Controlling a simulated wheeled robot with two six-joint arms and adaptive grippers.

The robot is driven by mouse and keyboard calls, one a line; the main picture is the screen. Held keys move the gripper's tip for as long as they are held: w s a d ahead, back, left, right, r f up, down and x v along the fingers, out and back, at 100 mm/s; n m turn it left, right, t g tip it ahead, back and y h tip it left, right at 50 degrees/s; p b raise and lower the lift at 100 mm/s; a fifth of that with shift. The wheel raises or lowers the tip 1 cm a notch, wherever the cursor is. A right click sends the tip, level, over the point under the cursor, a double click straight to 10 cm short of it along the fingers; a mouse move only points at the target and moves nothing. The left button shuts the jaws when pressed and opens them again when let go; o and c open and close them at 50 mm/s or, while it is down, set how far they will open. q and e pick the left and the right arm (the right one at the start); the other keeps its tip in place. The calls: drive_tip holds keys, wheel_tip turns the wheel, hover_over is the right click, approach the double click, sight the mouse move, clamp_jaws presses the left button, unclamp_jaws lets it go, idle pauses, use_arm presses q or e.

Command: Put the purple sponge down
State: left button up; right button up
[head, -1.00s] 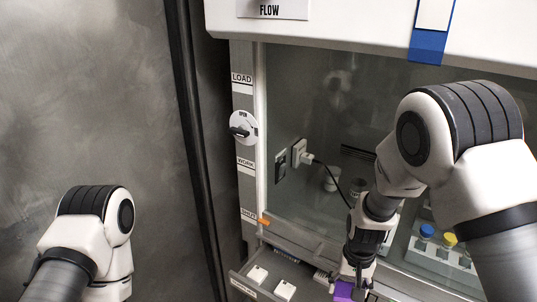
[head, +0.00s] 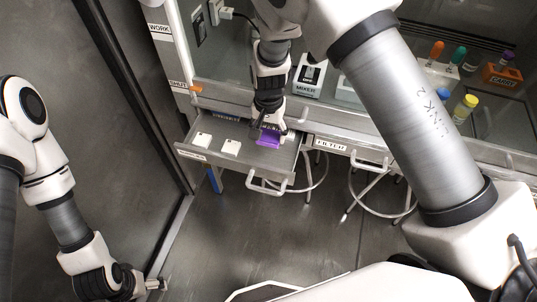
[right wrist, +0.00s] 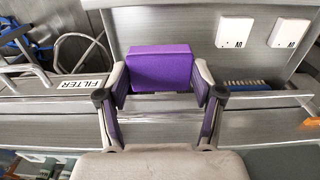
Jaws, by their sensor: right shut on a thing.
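The purple sponge (head: 268,140) is between the fingers of my right gripper (head: 272,128) at the right end of an open grey drawer (head: 240,168). In the right wrist view the sponge (right wrist: 160,68) shows as a purple block, with one finger of the gripper (right wrist: 160,88) on each side of it. I cannot tell whether its underside touches the drawer floor. My left gripper (head: 152,285) is low at the left of the head view, away from the drawer; its fingers are too small to read.
Two white blocks (head: 202,139) (head: 231,147) and a blue bristly item (head: 227,116) lie in the drawer, left of the sponge. A closed FILTER drawer (head: 331,146) is to the right. Round stool frames (head: 366,204) stand below. Coloured-cap vials (head: 464,108) are behind the glass.

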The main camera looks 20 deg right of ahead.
sight(269, 160)
wheel_tip(269, 160, down, 9)
drive_tip(key=shift+s+f+p, duration=0.1)
drive_tip(key=shift+p, duration=0.6)
drive_tip(key=shift+d+f, duration=0.1)
drive_tip(key=shift+f, duration=0.2)
drive_tip(key=o, duration=0.9)
drive_tip(key=shift+r, duration=0.1)
drive_tip(key=shift+r, duration=0.25)
wheel_tip(269, 160, up, 12)
drive_tip(key=shift+f+b, duration=0.15)
drive_tip(key=shift+b, duration=0.95)
